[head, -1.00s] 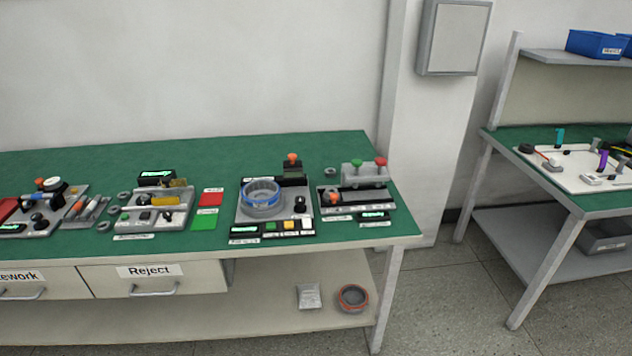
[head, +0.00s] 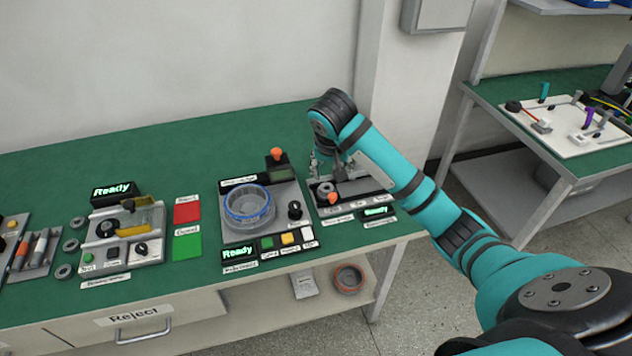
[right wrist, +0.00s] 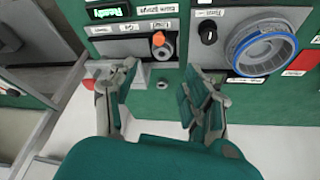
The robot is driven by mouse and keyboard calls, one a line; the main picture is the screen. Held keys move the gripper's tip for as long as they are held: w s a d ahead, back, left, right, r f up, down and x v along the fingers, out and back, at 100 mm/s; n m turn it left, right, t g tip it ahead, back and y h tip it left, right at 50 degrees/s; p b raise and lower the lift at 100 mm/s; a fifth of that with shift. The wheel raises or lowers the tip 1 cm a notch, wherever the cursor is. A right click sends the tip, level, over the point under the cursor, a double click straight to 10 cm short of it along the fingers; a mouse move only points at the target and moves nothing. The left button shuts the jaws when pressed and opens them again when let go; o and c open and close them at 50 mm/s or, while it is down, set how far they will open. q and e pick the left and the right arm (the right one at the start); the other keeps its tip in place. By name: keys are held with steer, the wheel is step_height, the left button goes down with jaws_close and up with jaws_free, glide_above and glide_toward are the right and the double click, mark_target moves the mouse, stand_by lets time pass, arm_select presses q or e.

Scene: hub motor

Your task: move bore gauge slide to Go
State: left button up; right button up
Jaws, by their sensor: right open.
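The bore gauge station (head: 368,186) is at the right end of the green bench, partly hidden by my right arm. My right gripper (head: 330,163) is above the station's back left part. In the right wrist view the gripper (right wrist: 162,72) is open and empty, its fingers apart, with the knob beyond the gap and not between them. My left gripper is not in view.
A fixture with a blue-rimmed ring (head: 248,205) and buttons stands just left of the station. A red knob (right wrist: 88,84) is close to one finger in the wrist view. The back of the green bench (head: 180,150) is clear.

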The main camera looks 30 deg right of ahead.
mark_target(333, 195)
steer(key=p+x, duration=0.1)
steer(key=x, duration=1.6)
steer(key=shift+s+d, duration=0.1)
steer(key=shift+s, duration=0.1)
jaws_close()
